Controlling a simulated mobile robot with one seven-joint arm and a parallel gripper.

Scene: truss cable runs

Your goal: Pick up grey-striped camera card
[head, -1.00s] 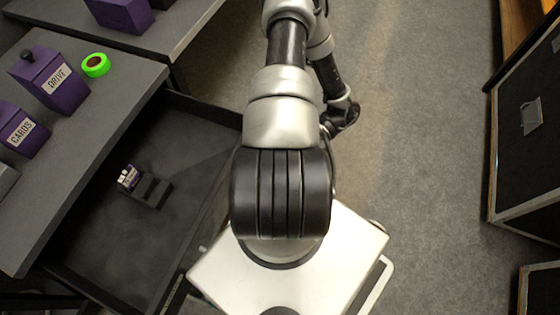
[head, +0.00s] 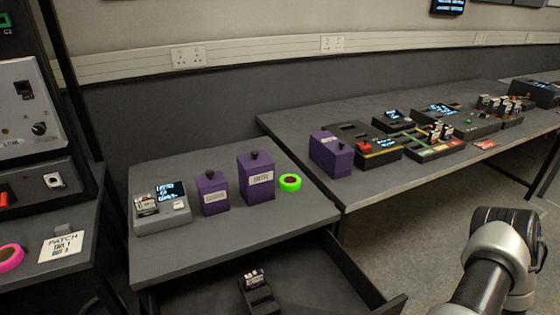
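A small card with a white-and-purple top (head: 254,277) stands in a black holder (head: 262,297) inside the open drawer under the near desk. Another small card, whitish with some red, (head: 147,204) sits at the left of a grey device with a lit screen (head: 172,193) on that desk. More small cards (head: 441,131) stand upright in devices on the far table. They are too small for me to tell which has grey stripes. My arm shows at the lower right, but my gripper is outside the view.
Two purple boxes (head: 212,197) (head: 258,181) and a green tape roll (head: 290,182) stand on the near desk (head: 235,235). A third purple box (head: 330,155) is on the far table (head: 385,180). The drawer's front wall (head: 392,305) juts out near my arm. Grey floor lies open at right.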

